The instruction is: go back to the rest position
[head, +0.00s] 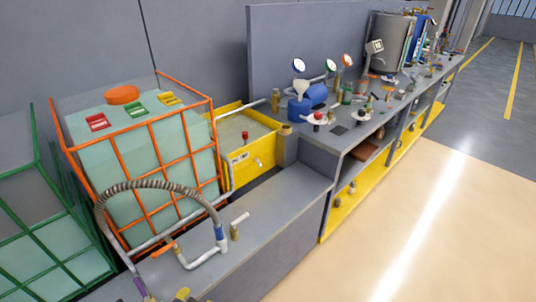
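Neither of my grippers shows in the head view, and no part of my arms can be made out. A pale green tank (140,165) stands at the left inside an orange cage, with an orange lid (122,95) on top. A ribbed grey hose (150,185) arches in front of the tank. Its right end comes down to a blue collar (221,236) on a grey pipe, near an orange handle (162,250).
A yellow bin (238,160) stands behind the ledge (275,210). A long grey workbench (350,132) runs to the back right, crowded with bottles, gauges and a blue jug (299,108). A green-caged tank (50,240) is at far left. The floor (430,220) at right is clear.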

